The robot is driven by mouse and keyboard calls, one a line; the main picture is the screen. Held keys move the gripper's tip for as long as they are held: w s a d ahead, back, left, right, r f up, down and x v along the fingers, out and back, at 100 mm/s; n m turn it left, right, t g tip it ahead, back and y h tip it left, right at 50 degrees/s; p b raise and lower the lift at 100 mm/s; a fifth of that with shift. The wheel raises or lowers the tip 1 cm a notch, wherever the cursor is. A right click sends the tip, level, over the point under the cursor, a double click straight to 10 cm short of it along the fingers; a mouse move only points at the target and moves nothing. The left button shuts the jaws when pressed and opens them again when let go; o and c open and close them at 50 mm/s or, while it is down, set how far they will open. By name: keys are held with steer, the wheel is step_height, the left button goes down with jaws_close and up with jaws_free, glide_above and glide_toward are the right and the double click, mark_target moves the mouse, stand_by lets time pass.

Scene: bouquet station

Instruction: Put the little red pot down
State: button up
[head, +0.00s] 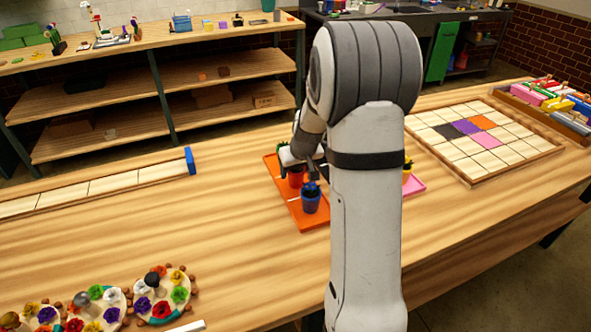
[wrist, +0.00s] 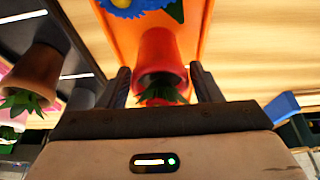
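The little red pot (head: 296,178) has a green plant and is over the orange tray (head: 310,222); it looks upright. Whether its base touches the tray is hard to see. In the wrist view the red pot (wrist: 160,52) is between my gripper's two fingers (wrist: 161,85), with its leaves toward the palm. Thin gaps show between the fingers and the pot, so the gripper looks open around it. In the head view my gripper (head: 298,160) is at the pot's top, partly hidden by my arm.
A blue pot (head: 311,200) stands close in front of the red one on the tray. Flower discs (head: 100,310) lie front left. The table's middle left is clear.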

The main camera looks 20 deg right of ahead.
steer(key=shift+o, duration=1.2)
steer(key=shift+r, duration=0.1)
steer(key=shift+r, duration=0.3)
steer(key=v, duration=1.1)
steer(key=s+a+g, duration=0.1)
steer(key=s+a, duration=0.5)
steer(key=s, duration=0.6)
steer(key=s+a, duration=0.6)
steer(key=s, duration=0.6)
steer(key=shift+s+r+g, duration=0.3)
steer(key=shift+r+g, duration=0.05)
steer(key=shift+g, duration=0.05)
